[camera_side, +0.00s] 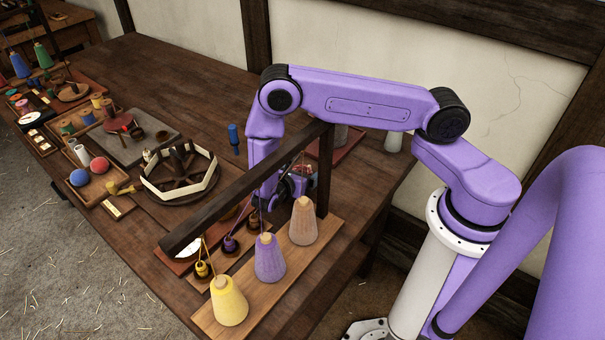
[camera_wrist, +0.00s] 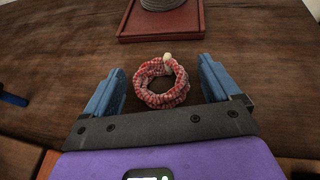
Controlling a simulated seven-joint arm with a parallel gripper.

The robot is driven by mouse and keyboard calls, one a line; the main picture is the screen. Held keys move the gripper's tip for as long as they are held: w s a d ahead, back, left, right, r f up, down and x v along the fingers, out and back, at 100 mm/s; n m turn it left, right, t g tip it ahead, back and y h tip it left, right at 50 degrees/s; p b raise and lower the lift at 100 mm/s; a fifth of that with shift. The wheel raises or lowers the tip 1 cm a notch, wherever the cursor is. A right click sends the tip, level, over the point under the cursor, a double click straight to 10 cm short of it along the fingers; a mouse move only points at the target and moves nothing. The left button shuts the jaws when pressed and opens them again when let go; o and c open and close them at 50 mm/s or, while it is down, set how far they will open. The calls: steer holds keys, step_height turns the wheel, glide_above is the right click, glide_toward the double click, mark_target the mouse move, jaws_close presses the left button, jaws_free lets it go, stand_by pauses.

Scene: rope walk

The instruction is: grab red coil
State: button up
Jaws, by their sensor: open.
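The red coil (camera_wrist: 164,99) is a red and white rope ring with a pale end knob at its upper right. It lies on the wooden table in the wrist view. My gripper (camera_wrist: 161,70) is open, with one blue finger to the left of the coil and one to the right. Gaps show between the fingers and the coil, and nothing is gripped. In the side view my gripper (camera_side: 272,203) is low, behind the dark wooden beam, which partly hides it. A small reddish patch shows beside it there, too hidden to identify surely.
A red tray (camera_wrist: 130,39) holding a grey coil (camera_wrist: 162,4) stands beyond the red coil. In the side view, a dark wooden beam frame (camera_side: 243,187) and yellow (camera_side: 229,303), purple (camera_side: 269,260) and tan (camera_side: 303,224) cones stand close to my gripper. A wheel-like reel (camera_side: 180,175) stands left.

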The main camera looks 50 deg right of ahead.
steer(key=shift+w+d+f, duration=0.1)
steer(key=shift+d+f, duration=0.1)
steer(key=shift+d, duration=0.3)
steer(key=c, duration=1.1)
steer(key=shift+o, duration=0.2)
